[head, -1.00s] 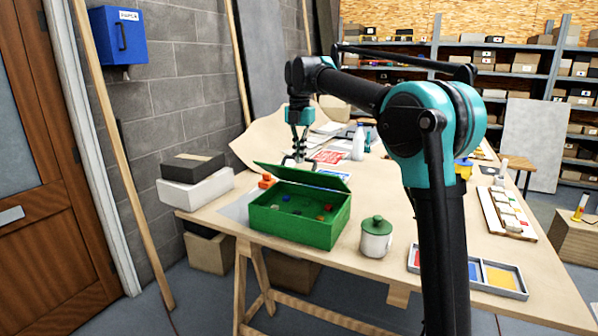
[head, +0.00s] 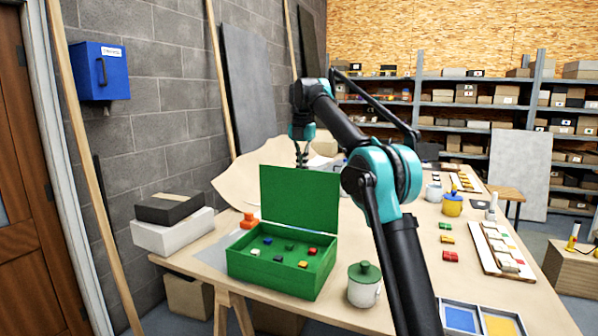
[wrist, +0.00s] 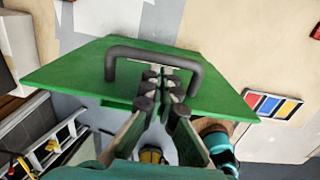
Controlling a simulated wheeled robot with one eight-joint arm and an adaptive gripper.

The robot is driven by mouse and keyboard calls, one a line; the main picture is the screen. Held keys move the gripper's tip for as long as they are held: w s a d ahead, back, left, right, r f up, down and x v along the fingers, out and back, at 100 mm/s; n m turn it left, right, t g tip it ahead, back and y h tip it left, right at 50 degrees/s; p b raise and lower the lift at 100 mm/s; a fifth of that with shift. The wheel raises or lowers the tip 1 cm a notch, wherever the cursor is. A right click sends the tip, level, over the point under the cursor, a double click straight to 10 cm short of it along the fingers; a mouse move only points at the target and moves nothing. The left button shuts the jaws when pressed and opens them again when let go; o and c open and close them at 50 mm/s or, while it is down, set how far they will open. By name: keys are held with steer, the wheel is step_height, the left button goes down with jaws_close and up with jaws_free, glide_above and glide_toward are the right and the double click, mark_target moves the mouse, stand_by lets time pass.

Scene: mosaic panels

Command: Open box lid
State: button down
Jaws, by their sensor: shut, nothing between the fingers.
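The green box (head: 275,275) stands on the table with its lid (head: 300,197) raised about upright along the back edge. Several small coloured blocks lie inside the box. In the wrist view the lid (wrist: 75,75) fills the upper middle, with a dark arched handle (wrist: 120,52) on it. My gripper (wrist: 160,80) is shut and empty, its fingertips at the lid within the arch of the handle; I cannot tell if they touch. In the head view my gripper (head: 302,160) is behind the lid's top edge, partly hidden by it.
A white jar with a green lid (head: 363,285) stands close to the box's right. An orange object (head: 249,220) and stacked boxes (head: 172,232) are on the left. A tray with coloured sections (head: 482,316) lies at the front right. The blue wall box (head: 101,70) hangs at left.

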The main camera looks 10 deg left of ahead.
steer(key=shift+w+d+f, duration=0.15)
steer(key=shift+w+d, duration=0.05)
steer(key=shift+w, duration=0.5)
